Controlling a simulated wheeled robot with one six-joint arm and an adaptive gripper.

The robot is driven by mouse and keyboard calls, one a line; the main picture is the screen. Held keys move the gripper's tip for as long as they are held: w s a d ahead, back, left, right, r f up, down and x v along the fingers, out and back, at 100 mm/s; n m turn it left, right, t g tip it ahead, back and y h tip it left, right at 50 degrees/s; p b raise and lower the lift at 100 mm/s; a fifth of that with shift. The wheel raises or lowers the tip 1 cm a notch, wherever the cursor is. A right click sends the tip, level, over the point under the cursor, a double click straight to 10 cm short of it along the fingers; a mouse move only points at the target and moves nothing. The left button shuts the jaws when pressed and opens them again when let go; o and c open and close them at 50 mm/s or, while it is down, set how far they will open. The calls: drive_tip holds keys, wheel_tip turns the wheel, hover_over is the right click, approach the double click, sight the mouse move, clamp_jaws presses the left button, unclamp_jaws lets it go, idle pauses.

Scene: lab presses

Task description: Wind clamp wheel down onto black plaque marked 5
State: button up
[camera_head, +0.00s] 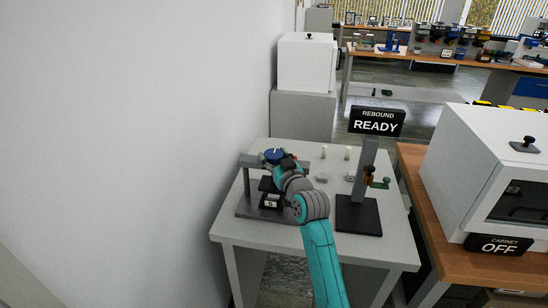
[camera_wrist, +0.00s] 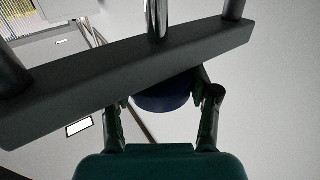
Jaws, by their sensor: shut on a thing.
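The clamp press (camera_head: 238,208) stands on the left of the grey table, with a crossbar on posts and a blue clamp wheel (camera_head: 272,154) on top. The black plaque marked 5 (camera_head: 270,202) is on the press base, below the crossbar. My gripper (camera_head: 283,160) is at the wheel. In the wrist view my gripper (camera_wrist: 160,110) has its two fingers on either side of the blue wheel (camera_wrist: 163,96), shut on it. The dark crossbar (camera_wrist: 120,80) and a shiny screw (camera_wrist: 156,20) cross the wrist view. The gap between clamp and plaque is not clear.
Small light pieces (camera_head: 324,152) lie behind. A white cabinet (camera_head: 470,150) marked OFF is farther right. A wall is close on the left.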

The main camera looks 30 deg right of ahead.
drive_tip(key=shift+a+m+h, duration=0.1)
drive_tip(key=shift+m+h, duration=0.4)
drive_tip(key=shift+h, duration=0.3)
drive_tip(key=shift+m+g+h, duration=0.6)
drive_tip(key=shift+m+h, duration=0.7)
drive_tip(key=shift+h, duration=0.6)
drive_tip(key=m+g+h, duration=0.1)
drive_tip(key=m+h, duration=0.1)
drive_tip(key=h, duration=0.1)
drive_tip(key=m+g+h, duration=0.2)
drive_tip(key=shift+w+a+g+h, duration=0.1)
drive_tip(key=shift+g+h, duration=0.2)
drive_tip(key=shift+h, duration=0.1)
drive_tip(key=m+g+h, duration=0.4)
drive_tip(key=g, duration=0.1)
drive_tip(key=shift+m+g, duration=0.3)
drive_tip(key=shift+m, duration=0.1)
drive_tip(key=shift+m+g+h, duration=0.8)
drive_tip(key=shift+m+g, duration=0.7)
drive_tip(key=shift+g, duration=0.7)
drive_tip(key=o, duration=1.1)
drive_tip(key=shift+f, duration=0.1)
drive_tip(key=shift+o, duration=0.3)
